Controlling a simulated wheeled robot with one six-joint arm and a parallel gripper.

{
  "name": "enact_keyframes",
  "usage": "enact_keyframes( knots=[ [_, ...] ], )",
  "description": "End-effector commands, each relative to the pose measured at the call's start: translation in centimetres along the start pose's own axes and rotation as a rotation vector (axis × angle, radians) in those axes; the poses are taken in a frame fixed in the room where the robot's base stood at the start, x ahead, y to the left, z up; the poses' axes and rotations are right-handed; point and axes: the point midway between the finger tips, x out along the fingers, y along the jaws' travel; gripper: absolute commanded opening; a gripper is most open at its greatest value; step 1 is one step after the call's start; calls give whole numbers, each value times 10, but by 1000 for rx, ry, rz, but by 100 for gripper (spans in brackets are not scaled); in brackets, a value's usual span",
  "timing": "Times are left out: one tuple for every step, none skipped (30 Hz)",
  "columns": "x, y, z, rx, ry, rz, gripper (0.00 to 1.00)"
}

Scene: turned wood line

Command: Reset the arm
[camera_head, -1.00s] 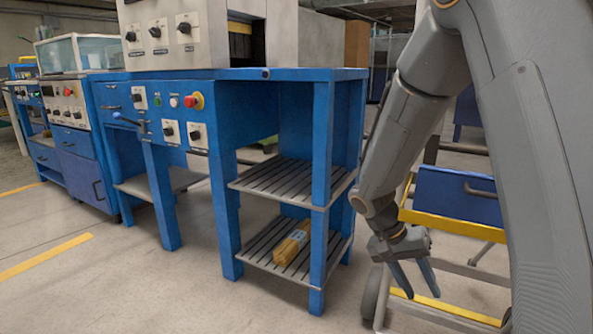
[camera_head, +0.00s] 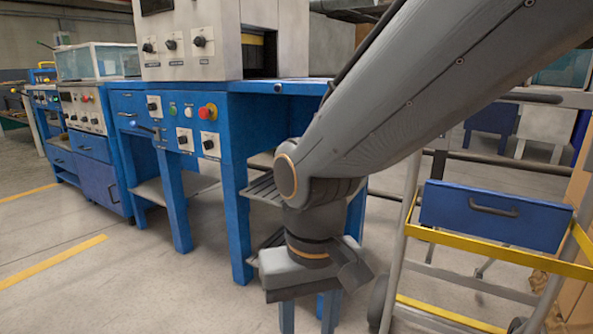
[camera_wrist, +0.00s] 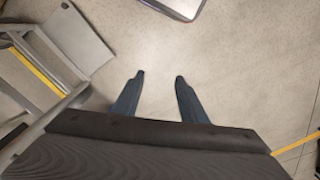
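My gripper (camera_wrist: 159,80) shows in the wrist view with its two blue-grey fingers apart and only bare floor between them. In the head view my gripper (camera_head: 308,314) hangs low at the end of my arm, fingers pointing down, in front of the blue workbench's shelf bay. My arm hides most of the slatted shelves (camera_head: 263,190), and the bundle on the lower shelf is out of sight behind it.
The blue workbench (camera_head: 238,225) with knobs and a red button (camera_head: 208,112) stands behind my arm. A cart with yellow rails (camera_head: 470,240) and a blue drawer (camera_head: 495,212) stands close on the right. The floor at front left is clear.

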Motion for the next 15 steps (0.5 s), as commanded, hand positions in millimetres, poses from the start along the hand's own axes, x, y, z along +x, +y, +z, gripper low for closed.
enact_keyframes(
  knots=[
    [-8,-10,9,-48,13,-21,39],
    [-11,-15,14,-78,19,-32,39],
    [-15,-21,20,-113,27,-49,39],
    [-17,-26,24,-140,33,-59,39],
    [-20,-31,29,-165,39,-71,39],
    [-23,-36,35,-199,46,-84,39],
    [-26,-40,39,-225,53,-95,39],
    [-28,-44,44,-249,58,-106,39],
    [-32,-49,50,-283,67,-119,39],
    [-34,-52,53,-297,69,-126,39],
    [-37,-48,51,-282,66,-120,39],
    [-41,-46,50,-271,65,-117,39],
    [-44,-44,49,-265,65,-115,39],
    [-46,-43,49,-259,65,-113,39],
    [-50,-41,49,-252,65,-111,39]
  ],
)
